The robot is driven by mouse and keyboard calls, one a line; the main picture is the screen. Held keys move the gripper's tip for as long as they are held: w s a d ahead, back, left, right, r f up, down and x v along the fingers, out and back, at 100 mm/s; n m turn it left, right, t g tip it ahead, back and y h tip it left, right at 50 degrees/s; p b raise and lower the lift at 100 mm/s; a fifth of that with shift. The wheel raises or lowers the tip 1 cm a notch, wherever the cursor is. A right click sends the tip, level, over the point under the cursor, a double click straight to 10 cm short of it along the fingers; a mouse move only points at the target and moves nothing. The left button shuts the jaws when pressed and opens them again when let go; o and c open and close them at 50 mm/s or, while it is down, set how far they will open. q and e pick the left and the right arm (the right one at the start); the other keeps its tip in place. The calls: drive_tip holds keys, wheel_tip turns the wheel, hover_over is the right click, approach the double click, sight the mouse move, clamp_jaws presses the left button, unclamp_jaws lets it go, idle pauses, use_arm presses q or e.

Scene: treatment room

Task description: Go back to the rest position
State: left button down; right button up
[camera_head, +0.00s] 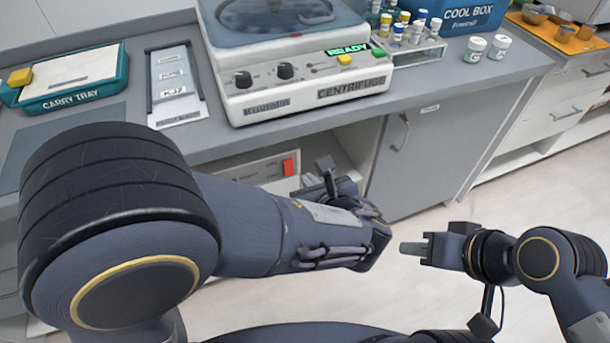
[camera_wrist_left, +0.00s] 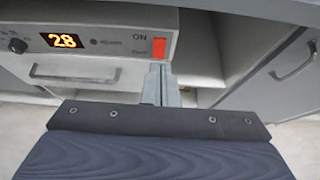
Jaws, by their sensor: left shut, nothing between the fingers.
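My left gripper (camera_head: 325,165) is in front of the lower cabinet, below the counter's front edge. In the left wrist view its two grey fingers (camera_wrist_left: 161,84) are together with nothing between them. My right gripper (camera_head: 411,248) is over the open floor at the right, pointing left. I see it from the side, so I cannot tell whether its fingers are apart. It is clear of the furniture.
The counter (camera_head: 300,122) holds a centrifuge (camera_head: 300,85), a carry tray (camera_head: 75,92), a labelled rack (camera_head: 175,85), vials and a blue cool box (camera_head: 468,18). Below stands an appliance (camera_wrist_left: 95,45) reading 28 with an orange switch. Closed cabinet doors (camera_head: 425,150) flank the floor.

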use_arm(q)
drive_tip(key=shift+s+r, duration=0.1)
drive_tip(key=shift+s, duration=0.1)
idle(0.4)
drive_tip(key=s+a+n+g+h, duration=0.1)
drive_tip(key=s+a+n+g, duration=0.3)
drive_tip(key=a+n, duration=0.65)
drive_tip(key=s+a+n+g+h, duration=0.2)
drive_tip(key=s+a+n+g, duration=0.25)
drive_tip(key=a+n, duration=0.55)
drive_tip(key=s+a+r+n+t+h, duration=0.25)
drive_tip(key=s+n+h, duration=0.4)
drive_tip(key=n, duration=0.75)
wheel_tip(320, 180, up, 12)
drive_tip(key=s+y+p, duration=0.1)
drive_tip(key=y+p, duration=0.1)
drive_tip(key=p, duration=1)
drive_tip(key=shift+a, duration=0.3)
